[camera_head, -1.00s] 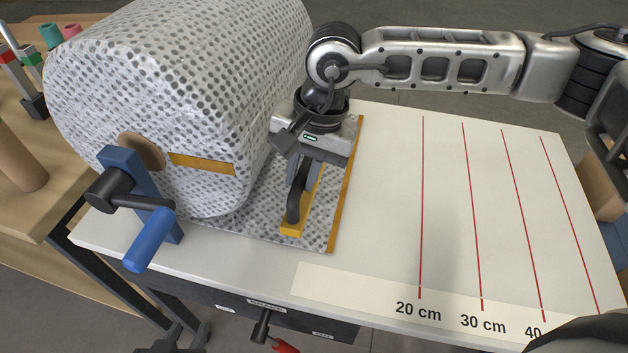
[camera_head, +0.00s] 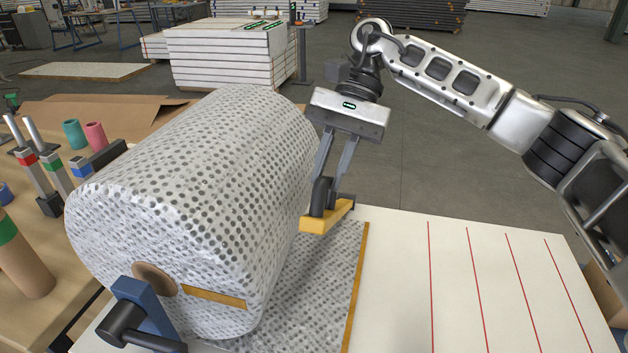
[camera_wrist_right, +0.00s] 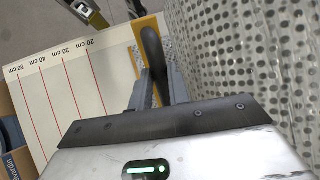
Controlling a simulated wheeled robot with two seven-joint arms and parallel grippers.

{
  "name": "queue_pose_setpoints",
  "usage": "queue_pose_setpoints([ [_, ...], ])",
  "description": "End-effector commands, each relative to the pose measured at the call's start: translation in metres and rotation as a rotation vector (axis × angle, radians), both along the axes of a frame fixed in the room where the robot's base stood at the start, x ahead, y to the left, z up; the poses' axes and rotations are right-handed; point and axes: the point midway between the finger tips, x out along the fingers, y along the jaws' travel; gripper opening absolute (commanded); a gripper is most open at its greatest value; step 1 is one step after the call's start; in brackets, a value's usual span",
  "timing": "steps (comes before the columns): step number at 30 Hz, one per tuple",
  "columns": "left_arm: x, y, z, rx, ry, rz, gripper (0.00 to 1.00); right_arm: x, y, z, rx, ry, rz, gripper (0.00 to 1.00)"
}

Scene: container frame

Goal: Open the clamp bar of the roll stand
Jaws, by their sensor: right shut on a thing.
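The yellow clamp bar (camera_head: 318,222) is raised above the dotted sheet in the head view, to the right of the big roll. My right gripper (camera_head: 323,203) is shut on the black handle of the clamp bar (camera_head: 323,190). In the right wrist view the yellow bar (camera_wrist_right: 139,60) and the dark handle (camera_wrist_right: 152,45) show between the fingers. The roll stand's roll (camera_head: 200,190) is wrapped in white dotted sheet, with a blue crank arm (camera_head: 140,308) at its near end. My left gripper is not in view.
The white table (camera_head: 400,290) with red length lines is clear to the right. The loose dotted sheet (camera_head: 310,280) lies on it, ending at an orange edge strip (camera_head: 357,285). Cardboard tubes (camera_head: 25,260) and clamps stand on the wooden bench at the left.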

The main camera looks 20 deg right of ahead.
Motion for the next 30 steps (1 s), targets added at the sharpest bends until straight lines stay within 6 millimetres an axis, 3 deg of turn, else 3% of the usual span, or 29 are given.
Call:
queue_pose_setpoints([
  [11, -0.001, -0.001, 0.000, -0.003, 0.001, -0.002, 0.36, 0.001, -0.001, 0.002, 0.003, 0.004, -0.004, 0.00],
  [12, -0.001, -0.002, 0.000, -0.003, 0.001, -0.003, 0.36, 0.001, -0.001, 0.002, 0.003, 0.004, -0.004, 0.29],
  [14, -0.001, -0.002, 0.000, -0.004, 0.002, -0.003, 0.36, 0.001, -0.001, 0.001, 0.002, 0.003, -0.003, 0.40],
  [23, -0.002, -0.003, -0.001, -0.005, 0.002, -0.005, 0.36, 0.001, -0.002, 0.002, 0.002, 0.002, -0.003, 0.40],
  [30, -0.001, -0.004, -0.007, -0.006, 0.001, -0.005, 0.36, 0.013, -0.016, 0.026, 0.003, -0.002, -0.005, 0.40],
])
